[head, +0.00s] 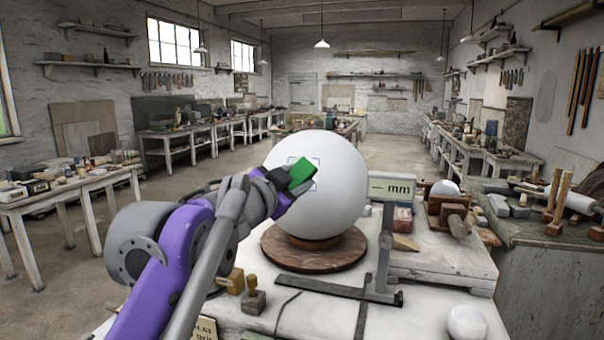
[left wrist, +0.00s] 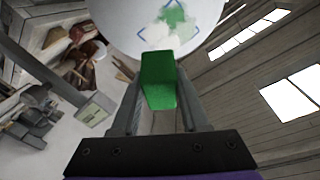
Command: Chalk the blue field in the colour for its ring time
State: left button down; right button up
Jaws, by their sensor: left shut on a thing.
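A large white plaster sphere (head: 340,205) stands on a round brown turntable (head: 290,255). My left gripper (head: 284,184) is shut on a green chalk block (head: 303,172), at the sphere's left front. The blue field (head: 318,160) is a thin blue outline on the sphere, partly hidden by the chalk and gripper. In the left wrist view the field (left wrist: 172,18) holds patchy green marks, with white still between them. The chalk (left wrist: 158,82) there points at the sphere; whether it touches is unclear. My right gripper is not in view.
A gauge stand (head: 384,265) with a display (head: 392,188) reading "— mm" stands right of the sphere. A small white ball (head: 467,322) lies at the front right. A wooden box (head: 446,205) holds another ball.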

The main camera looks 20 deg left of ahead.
pick_arm(q)
jog(key=shift+w+a+f, duration=0.1)
jog(key=shift+w+f, duration=0.3)
jog(key=shift+w, duration=0.35)
jog(key=shift+w+a+f, duration=0.1)
jog(key=shift+w+f, duration=0.15)
jog(key=shift+w, duration=0.45)
jog(key=shift+w+a+f, duration=0.1)
jog(key=shift+w+f, duration=0.2)
jog(key=shift+w, duration=0.35)
jog(key=shift+w+f, duration=0.25)
jog(key=shift+w, duration=0.45)
jog(key=shift+w+f, duration=0.1)
jog(key=shift+w, duration=0.25)
jog(key=shift+s+a+f, duration=0.4)
jog(key=shift+a+f, duration=0.25)
jog(key=shift+f, duration=0.05)
dwell(0.5)
